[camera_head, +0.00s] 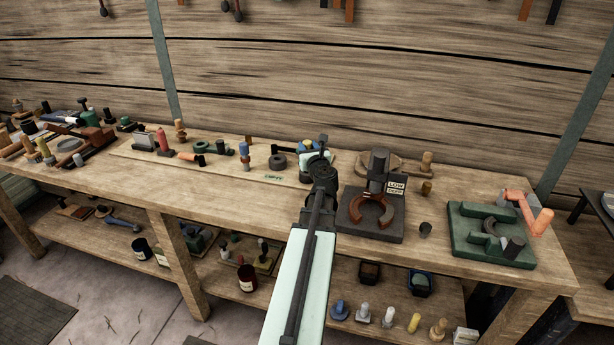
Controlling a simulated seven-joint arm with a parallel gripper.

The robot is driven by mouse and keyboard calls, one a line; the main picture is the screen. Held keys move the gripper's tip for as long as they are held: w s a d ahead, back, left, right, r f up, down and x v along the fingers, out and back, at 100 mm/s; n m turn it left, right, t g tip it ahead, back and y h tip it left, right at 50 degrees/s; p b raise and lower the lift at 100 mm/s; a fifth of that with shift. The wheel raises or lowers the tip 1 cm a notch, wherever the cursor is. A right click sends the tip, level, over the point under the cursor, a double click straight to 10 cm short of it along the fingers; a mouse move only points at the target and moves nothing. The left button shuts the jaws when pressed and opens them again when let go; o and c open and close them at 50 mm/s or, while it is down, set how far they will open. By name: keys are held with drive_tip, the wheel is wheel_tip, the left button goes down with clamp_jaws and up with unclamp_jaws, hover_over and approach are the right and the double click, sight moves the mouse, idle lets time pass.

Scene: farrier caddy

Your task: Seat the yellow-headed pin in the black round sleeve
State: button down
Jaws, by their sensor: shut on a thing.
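My gripper (308,148) is over the middle of the bench, beyond my arm, which hides most of its fingers. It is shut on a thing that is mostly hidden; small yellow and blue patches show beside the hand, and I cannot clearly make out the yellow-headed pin. A short black round sleeve (277,162) stands on the bench just left of the gripper, apart from it. Its opening is too small to see into clearly.
A blue-headed peg (244,154) stands left of the sleeve. A dark stand with a horseshoe-like ring (372,213) is close to the right of my arm. A green fixture (490,240) with an orange handle is farther right. Tools crowd the left end. Bare bench lies in front.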

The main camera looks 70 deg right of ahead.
drive_tip(key=shift+f, duration=1.95)
idle(2.3)
drive_tip(key=c, duration=0.7)
unclamp_jaws()
drive_tip(key=shift+v, duration=3.75)
